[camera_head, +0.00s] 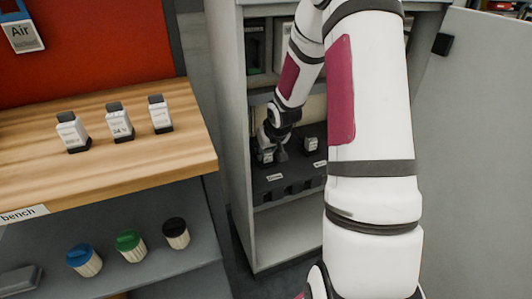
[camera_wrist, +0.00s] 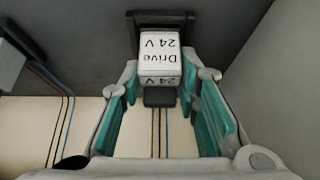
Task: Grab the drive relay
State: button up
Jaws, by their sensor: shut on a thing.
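The drive relay (camera_wrist: 160,62) is a small white block with a black base. Its label reads "Drive 24 V", upside down in the wrist view. It sits between the two teal-padded fingers of my gripper (camera_wrist: 162,82), which is shut on it. In the head view my gripper (camera_head: 272,151) is low inside the cabinet, at the left part of a dark rack (camera_head: 290,180). The arm and gripper mostly hide the held relay there. I cannot tell whether the relay still touches its dark seat.
Another white relay (camera_head: 311,145) stands on the rack to the right of my gripper. The cabinet's side wall (camera_head: 232,120) is close on the left. Three relays (camera_head: 119,122) stand on the wooden bench (camera_head: 190,150). Lidded jars (camera_head: 131,245) stand on the shelf below.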

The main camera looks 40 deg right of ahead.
aim_at(267, 150)
jog(key=shift+r, duration=0.5)
jog(key=r+p, duration=0.2)
jog(key=r, duration=0.1)
jog(key=shift+s, duration=0.3)
jog(key=s+a+p, duration=0.3)
jog(key=s+p, duration=0.1)
jog(key=s, duration=0.3)
jog(key=s+a+r+p, duration=0.1)
jog(key=s+a+p, duration=0.1)
jog(key=s+p, duration=0.2)
jog(key=s, duration=0.3)
jog(key=shift+a+p, duration=0.4)
